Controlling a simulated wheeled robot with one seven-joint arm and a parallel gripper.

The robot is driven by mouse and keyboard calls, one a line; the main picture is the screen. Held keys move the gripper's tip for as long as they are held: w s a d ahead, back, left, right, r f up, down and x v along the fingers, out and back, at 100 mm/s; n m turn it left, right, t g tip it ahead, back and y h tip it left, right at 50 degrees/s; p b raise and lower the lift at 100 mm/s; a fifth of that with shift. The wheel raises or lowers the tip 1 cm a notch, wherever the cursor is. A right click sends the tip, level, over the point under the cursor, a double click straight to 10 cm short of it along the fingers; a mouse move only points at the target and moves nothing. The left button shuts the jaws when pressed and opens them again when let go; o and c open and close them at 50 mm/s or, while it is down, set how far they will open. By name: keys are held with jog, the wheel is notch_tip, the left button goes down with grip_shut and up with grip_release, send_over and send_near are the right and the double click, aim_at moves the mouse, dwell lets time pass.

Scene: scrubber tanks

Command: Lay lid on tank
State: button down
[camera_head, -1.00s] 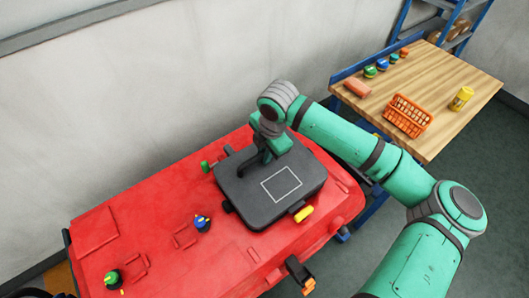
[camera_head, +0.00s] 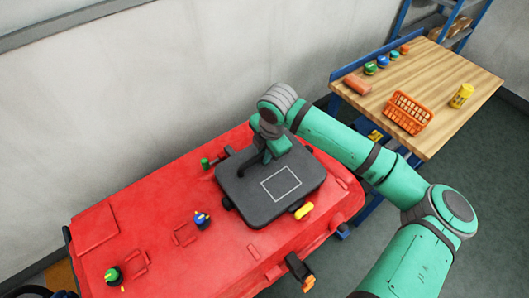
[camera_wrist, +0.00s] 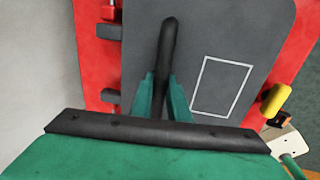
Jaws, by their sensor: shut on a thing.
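The lid (camera_head: 262,203) is a dark grey rounded square plate with a white outlined rectangle on top and a black bar handle. It lies over the upper right part of the red tank (camera_head: 160,215). My gripper (camera_head: 266,152) is above the lid's far side, shut on the handle. In the wrist view my green fingers (camera_wrist: 160,95) close around the black handle (camera_wrist: 168,50), with the lid (camera_wrist: 225,45) beneath and the red tank (camera_wrist: 92,50) at its edge. The tank opening is hidden under the lid. I cannot tell whether the lid touches the tank.
A yellow-tipped latch (camera_head: 303,210) is beside the lid's front right edge, and a green knob (camera_head: 206,163) beside its left. Blue (camera_head: 201,219) and green (camera_head: 113,275) caps are on the tank. A wooden table (camera_head: 430,85) with an orange basket (camera_head: 408,113) stands at right.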

jog(key=shift+d+f, duration=0.15)
jog(key=shift+f, duration=0.1)
jog(key=shift+f, duration=0.25)
dwell(0.7)
jog(key=shift+s+r, duration=0.1)
jog(key=shift+r, duration=0.05)
dwell(0.3)
jog(key=c, duration=1.1)
grip_release()
jog(key=shift+r, duration=0.15)
jog(key=shift+s+d+r, duration=0.1)
jog(key=shift+s+r, duration=0.05)
jog(key=shift+r, duration=0.9)
jog(key=shift+s+d+r, duration=0.1)
jog(key=shift+s+r, duration=0.05)
jog(key=shift+r, duration=0.85)
